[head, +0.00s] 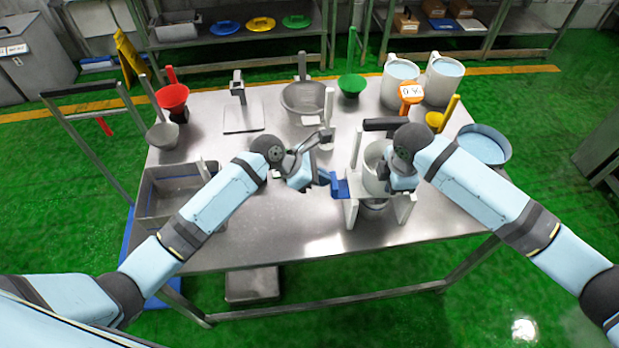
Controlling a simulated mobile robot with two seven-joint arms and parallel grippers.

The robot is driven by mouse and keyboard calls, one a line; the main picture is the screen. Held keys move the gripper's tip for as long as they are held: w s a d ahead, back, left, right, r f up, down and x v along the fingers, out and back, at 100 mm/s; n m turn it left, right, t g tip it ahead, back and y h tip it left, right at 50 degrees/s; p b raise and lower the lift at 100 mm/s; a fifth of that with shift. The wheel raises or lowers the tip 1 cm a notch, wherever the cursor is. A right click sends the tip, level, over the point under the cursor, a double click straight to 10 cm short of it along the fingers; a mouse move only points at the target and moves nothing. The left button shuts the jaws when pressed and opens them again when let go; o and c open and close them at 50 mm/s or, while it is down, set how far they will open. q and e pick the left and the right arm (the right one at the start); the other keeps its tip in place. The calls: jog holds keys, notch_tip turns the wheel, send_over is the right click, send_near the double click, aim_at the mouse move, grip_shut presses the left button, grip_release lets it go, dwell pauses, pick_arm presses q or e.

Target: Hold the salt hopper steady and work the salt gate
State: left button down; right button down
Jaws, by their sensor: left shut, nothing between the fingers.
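The salt hopper (374,158) is a pale, round vessel in a white stand (351,213) at the right front of the steel table. What looks like the salt gate, a blue piece (340,187), sticks out from the stand's left side. My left gripper (326,178) is shut and empty, just left of the blue piece; I cannot tell whether it touches it. My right gripper (396,184) is at the hopper's right side. Its fingers are hidden by my wrist and the hopper, so its grip does not show.
A grey bin (150,198) stands at the table's left. A scale (243,118), a grey bowl (303,97), white buckets (444,80) and a blue-grey round pan (484,143) stand farther back or right. The front middle of the table (270,235) is clear.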

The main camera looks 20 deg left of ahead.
pick_arm(q)
jog(key=shift+d, duration=0.15)
pick_arm(e)
jog(key=shift+s+a+f, duration=0.15)
jog(key=shift+s+f, duration=0.05)
pick_arm(q)
jog(key=shift+s+a+f, duration=0.1)
jog(key=shift+s+a, duration=0.1)
jog(key=shift+a, duration=0.3)
jog(key=a+f+v, duration=0.1)
jog(key=v, duration=1.1)
jog(key=shift+s+a, duration=0.3)
jog(key=shift+a, duration=0.1)
jog(key=shift+f, duration=0.1)
pick_arm(e)
jog(key=c, duration=1)
grip_release()
jog(key=shift+w, duration=0.1)
jog(key=shift+o, duration=0.2)
pick_arm(q)
jog(key=shift+w, duration=0.1)
pick_arm(e)
jog(key=shift+w+r, duration=0.1)
jog(key=shift+w, duration=0.05)
jog(key=shift+r, duration=0.1)
